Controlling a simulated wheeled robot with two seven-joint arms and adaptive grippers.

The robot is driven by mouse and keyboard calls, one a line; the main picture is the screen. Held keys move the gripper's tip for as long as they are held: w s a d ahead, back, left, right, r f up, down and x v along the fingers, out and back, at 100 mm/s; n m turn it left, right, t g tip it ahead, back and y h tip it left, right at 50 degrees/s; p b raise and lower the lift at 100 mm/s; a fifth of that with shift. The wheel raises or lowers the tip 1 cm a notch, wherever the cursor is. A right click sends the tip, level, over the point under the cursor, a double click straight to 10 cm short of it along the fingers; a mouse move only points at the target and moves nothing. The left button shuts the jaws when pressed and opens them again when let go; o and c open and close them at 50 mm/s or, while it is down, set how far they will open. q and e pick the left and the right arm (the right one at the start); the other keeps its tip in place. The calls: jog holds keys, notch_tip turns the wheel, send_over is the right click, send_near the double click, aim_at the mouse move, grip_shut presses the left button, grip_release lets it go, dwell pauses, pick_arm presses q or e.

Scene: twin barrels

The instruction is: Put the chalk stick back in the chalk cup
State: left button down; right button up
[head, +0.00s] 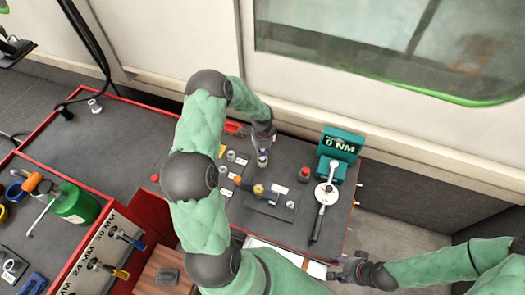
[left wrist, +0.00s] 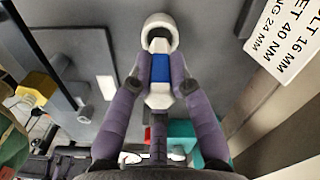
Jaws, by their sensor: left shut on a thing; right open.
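My left gripper (head: 263,144) is over the far part of the grey bench top. It is shut on a pale metallic piece with a blue band (left wrist: 159,70), which looks like a socket with a round, dark open end. The piece also shows below the fingers in the head view (head: 262,159). Its far end lies over the grey surface; I cannot tell whether it touches. My right gripper (head: 340,272) is open and empty near the bench's front right edge. I cannot make out a chalk stick or a chalk cup in either view.
A teal torque meter reading 0 NM (head: 340,146) stands at the right with a long-handled wrench (head: 321,210) in front. Small sockets (head: 231,156) and labels lie left of my left gripper. A red-capped piece (head: 305,174) and a green container (head: 76,204) stand apart.

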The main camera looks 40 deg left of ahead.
aim_at(262, 156)
pick_arm(q)
jog(key=shift+f+b, duration=1.6)
jog(key=shift+f, duration=0.45)
jog(key=c, duration=1.1)
grip_release()
jog(key=shift+o, duration=0.2)
notch_tip(262, 156, up, 12)
